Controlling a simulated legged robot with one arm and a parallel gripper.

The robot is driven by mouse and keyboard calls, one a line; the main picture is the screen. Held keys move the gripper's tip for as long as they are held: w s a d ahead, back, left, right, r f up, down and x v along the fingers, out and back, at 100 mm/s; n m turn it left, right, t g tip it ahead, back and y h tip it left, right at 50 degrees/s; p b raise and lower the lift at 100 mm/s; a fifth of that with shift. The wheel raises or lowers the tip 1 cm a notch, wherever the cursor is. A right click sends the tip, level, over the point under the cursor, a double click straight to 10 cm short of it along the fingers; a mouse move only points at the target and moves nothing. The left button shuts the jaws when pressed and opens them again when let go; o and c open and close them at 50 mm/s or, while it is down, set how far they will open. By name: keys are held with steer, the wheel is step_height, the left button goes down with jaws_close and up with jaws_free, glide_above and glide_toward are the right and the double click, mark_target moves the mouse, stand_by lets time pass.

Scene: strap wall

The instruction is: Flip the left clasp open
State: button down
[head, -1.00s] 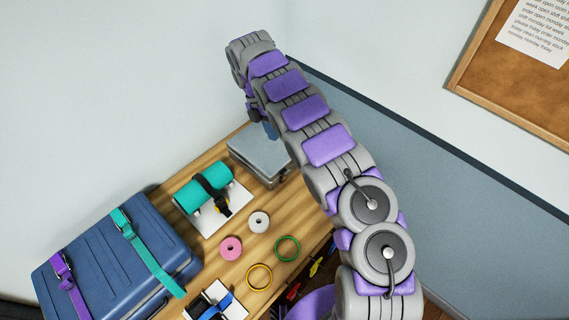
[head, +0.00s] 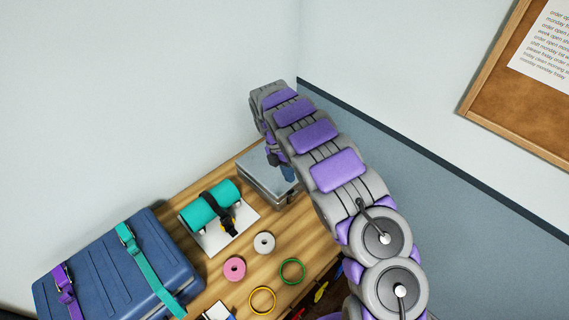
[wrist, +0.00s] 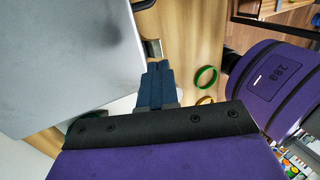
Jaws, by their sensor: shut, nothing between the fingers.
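A grey metal case (head: 256,172) lies at the back right of the wooden table, with its lid shut. In the wrist view the case (wrist: 65,55) fills the left side. A small metal clasp (wrist: 152,48) shows at the case's edge; I cannot tell whether it is the left one. My gripper (head: 287,174) hangs over the front right part of the case in the head view. In the wrist view its blue fingers (wrist: 158,70) are shut and empty, close to the clasp. I cannot tell whether they touch it. My arm hides part of the case.
A blue suitcase (head: 95,268) with teal and purple straps is at the left. A teal roll (head: 209,204) on a white plate, a pink ring (head: 234,269), a white ring (head: 264,243), a green ring (head: 292,271) and a yellow ring (head: 262,300) lie on the table (head: 216,268).

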mark_target(295, 193)
steer(key=shift+x, duration=2.65)
steer(key=shift+s+d+r, duration=0.15)
steer(key=p, duration=0.2)
steer(key=shift+s+d+r+t+y+p, duration=0.1)
steer(key=shift+s+d+t+y+p, duration=0.2)
steer(key=shift+t+y+p, duration=0.1)
steer(key=s+d+f+t+y+p, duration=0.2)
steer(key=s+d+t+y+p, duration=0.1)
steer(key=shift+d+f, duration=0.1)
steer(key=shift+f, duration=0.25)
steer(key=shift+s, duration=0.1)
